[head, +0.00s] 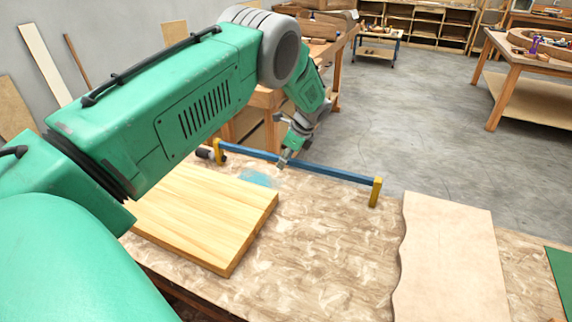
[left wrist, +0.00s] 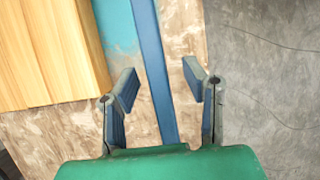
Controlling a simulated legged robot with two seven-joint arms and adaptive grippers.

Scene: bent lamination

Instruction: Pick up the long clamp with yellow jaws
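The long clamp has a blue bar (head: 335,173) and yellow jaws, one at the right end (head: 375,192) and one at the left end (head: 219,150). It lies along the far edge of the workbench (head: 310,240). My left gripper (head: 285,159) is over the bar, nearer its left end. In the left wrist view my left gripper (left wrist: 160,82) is open, and the blue bar (left wrist: 152,65) runs between its two fingers without either finger touching it. The yellow jaws are outside the left wrist view. My right gripper is not in view.
A thick light wood panel (head: 205,215) lies on the bench in front of the clamp, left of the gripper. A pale board with a wavy edge (head: 450,255) lies to the right. Beyond the bench edge is open concrete floor (head: 420,120).

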